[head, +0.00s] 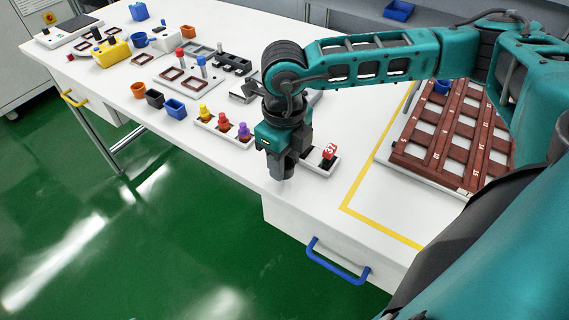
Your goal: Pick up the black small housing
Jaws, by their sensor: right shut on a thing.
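A small black open box (155,98), which looks like the black small housing, sits on the white table between a small orange box (138,90) and a small blue box (175,108). My right gripper (284,168) points down at the front edge of the table, well to the right of that black box. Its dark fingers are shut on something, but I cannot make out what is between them. A white tray (318,170) with a red numbered block (329,151) is beside and partly behind the gripper. My left gripper is not in view.
A tray with yellow, red and purple knobs (223,124) stands left of the gripper. Fixture plates and a yellow block (113,52) lie farther back. A brown slotted rack (455,130) is at right, beyond yellow tape (368,217). The front right tabletop is clear.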

